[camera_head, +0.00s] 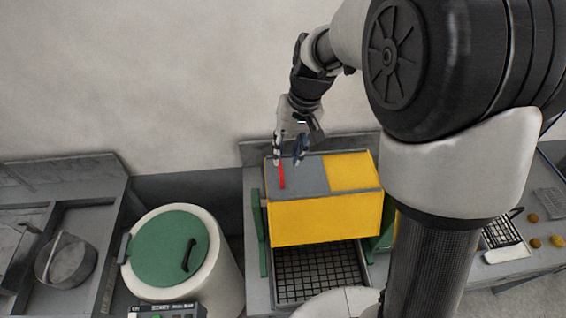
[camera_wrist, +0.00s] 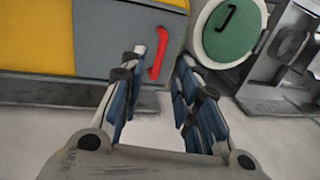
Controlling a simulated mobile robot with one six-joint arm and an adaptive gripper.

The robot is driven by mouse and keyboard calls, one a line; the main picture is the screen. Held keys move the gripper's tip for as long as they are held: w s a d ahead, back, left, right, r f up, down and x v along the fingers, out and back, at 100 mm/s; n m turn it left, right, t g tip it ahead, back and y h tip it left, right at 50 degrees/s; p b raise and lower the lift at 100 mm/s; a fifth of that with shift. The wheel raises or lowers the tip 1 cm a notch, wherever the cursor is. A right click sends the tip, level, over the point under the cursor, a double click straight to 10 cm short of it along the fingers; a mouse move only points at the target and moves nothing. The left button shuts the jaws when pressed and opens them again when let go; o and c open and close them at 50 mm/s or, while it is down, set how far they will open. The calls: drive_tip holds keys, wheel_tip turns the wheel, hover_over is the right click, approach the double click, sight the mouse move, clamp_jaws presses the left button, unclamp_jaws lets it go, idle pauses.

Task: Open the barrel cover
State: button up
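A white barrel (camera_head: 217,275) stands left of centre in the head view. Its round green cover (camera_head: 160,250) lies closed on top, with a black handle (camera_head: 190,255) on its right side. In the wrist view the green cover (camera_wrist: 241,40) shows at the upper right with its dark handle (camera_wrist: 227,18). My gripper (camera_head: 288,160) is open above a yellow and grey box, to the right of and apart from the barrel. In the wrist view, my gripper (camera_wrist: 162,62) has its fingers spread, with a red handle (camera_wrist: 158,53) showing between the tips. I cannot tell whether they touch it.
The yellow box (camera_head: 325,220) has a grey top panel (camera_head: 308,175) bearing the red handle, and stands above a black grid (camera_head: 315,272). A grey sink unit with a round pot (camera_head: 66,262) stands at left. A wall rises behind. A small device (camera_head: 165,311) sits before the barrel.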

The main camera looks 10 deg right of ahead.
sight(281, 170)
drive_tip(key=f, duration=0.2)
drive_tip(key=a+f, duration=0.1)
drive_tip(key=f, duration=0.2)
drive_tip(key=shift+f, duration=0.1)
drive_tip(key=shift+c, duration=0.5)
clamp_jaws()
